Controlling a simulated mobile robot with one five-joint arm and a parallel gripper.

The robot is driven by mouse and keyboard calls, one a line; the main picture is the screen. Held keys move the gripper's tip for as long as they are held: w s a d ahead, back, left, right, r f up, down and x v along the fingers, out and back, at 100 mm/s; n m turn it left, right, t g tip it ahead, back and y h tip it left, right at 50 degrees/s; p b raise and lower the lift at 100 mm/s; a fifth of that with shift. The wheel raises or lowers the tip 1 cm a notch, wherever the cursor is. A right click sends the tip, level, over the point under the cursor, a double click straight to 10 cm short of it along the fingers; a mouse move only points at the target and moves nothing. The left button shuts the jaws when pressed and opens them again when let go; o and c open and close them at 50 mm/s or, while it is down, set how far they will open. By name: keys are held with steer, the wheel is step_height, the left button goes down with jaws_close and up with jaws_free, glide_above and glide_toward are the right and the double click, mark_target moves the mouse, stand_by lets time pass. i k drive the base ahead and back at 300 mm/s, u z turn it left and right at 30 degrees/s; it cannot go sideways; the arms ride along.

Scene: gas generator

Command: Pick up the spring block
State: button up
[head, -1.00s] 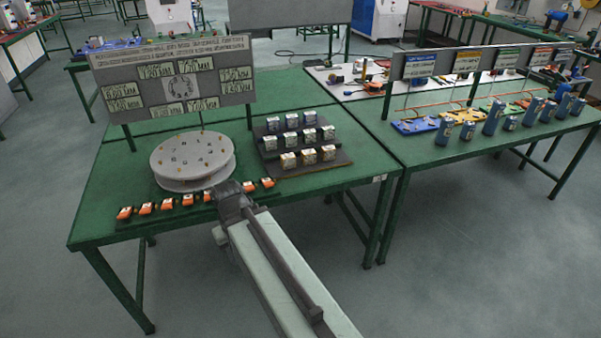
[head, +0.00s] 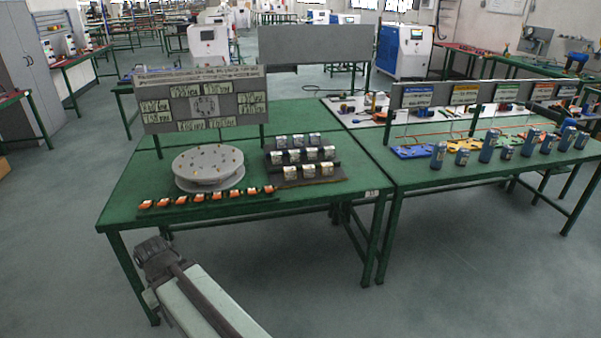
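I cannot tell for sure which piece is the spring block. Several small orange pieces (head: 207,196) lie in a row on a dark strip along the near edge of the green table (head: 330,205). Several silver-grey blocks (head: 310,155) sit in rows on a dark stepped stand (head: 342,177) to their right. My gripper (head: 150,247) is low in front of the table's near left edge, apart from all these pieces. Its fingers are too small and dark to show whether they are open, and I see nothing held.
A round grey turntable (head: 207,165) with small pieces stands behind the orange row. A sign board (head: 204,98) with labels rises behind it. Blue cylinders (head: 488,146) stand on the adjoining table to the right. The floor (head: 60,260) at left is clear.

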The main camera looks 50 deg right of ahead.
mark_target(309, 171)
steer(key=u, duration=0.05)
steer(key=i, duration=1.45)
steer(key=z, duration=0.5)
steer(key=k, duration=0.7)
steer(key=z, duration=0.2)
steer(key=i, duration=0.7)
steer(key=u, duration=0.1)
